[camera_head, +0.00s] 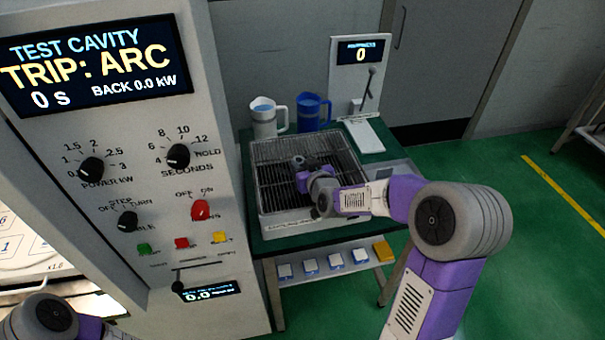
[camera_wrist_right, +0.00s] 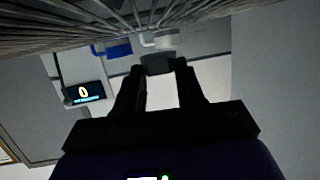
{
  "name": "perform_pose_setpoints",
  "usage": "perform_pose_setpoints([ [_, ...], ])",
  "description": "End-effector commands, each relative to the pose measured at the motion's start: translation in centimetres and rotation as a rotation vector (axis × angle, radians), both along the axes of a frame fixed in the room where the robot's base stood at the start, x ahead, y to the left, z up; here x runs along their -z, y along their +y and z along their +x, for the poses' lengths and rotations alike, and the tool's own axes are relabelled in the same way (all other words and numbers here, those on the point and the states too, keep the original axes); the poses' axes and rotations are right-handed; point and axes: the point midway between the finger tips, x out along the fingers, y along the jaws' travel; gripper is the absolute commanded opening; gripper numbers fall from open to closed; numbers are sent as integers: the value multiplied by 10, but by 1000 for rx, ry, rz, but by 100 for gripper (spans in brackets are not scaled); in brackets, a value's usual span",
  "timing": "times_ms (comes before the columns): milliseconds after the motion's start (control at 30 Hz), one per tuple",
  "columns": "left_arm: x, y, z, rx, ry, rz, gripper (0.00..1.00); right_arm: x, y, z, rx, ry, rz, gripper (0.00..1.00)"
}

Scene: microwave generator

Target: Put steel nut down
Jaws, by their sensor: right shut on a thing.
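My right gripper (camera_head: 299,163) is over the wire rack tray, low above the wires. In the right wrist view, its two dark fingers (camera_wrist_right: 160,75) are shut on a small dark grey piece, the steel nut (camera_wrist_right: 157,63), at the fingertips. The nut's shape is hard to make out, and the fingers hide part of it. Whether it touches the wires cannot be told. My left arm shows only at the bottom left corner, and its gripper is out of view.
The wire rack tray (camera_head: 262,214) sits on a green table (camera_head: 249,160). A white jug (camera_head: 264,122) and a blue jug (camera_head: 309,113) stand behind it. A lever stand with a display reading 0 (camera_head: 360,52) is at the back right. The control cabinet (camera_head: 225,250) rises on the left.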

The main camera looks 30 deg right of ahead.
Motion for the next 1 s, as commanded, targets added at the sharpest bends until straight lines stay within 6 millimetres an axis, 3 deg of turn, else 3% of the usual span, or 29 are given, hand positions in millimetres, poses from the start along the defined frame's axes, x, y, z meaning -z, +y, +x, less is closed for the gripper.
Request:
perform_pose_setpoints([
  [200, 9, 0, 0, 0, 0, 0, 43, 31, 0, 0, -1, 2, 1, 5],
  [567, 12, 0, 0, 0, -1, 0, 43, 33, 0, 0, -1, -1, 1, 5],
  [600, 12, 0, 0, 0, -1, 0, 43, 34, 0, 0, -1, 1, 1, 41],
  [733, 11, 0, 0, 0, -1, 0, 43, 33, 0, 0, 0, 1, 1, 61],
  [1000, 11, 0, 0, 0, -1, 0, 43, 33, 0, 0, 0, 1, 1, 64],
])
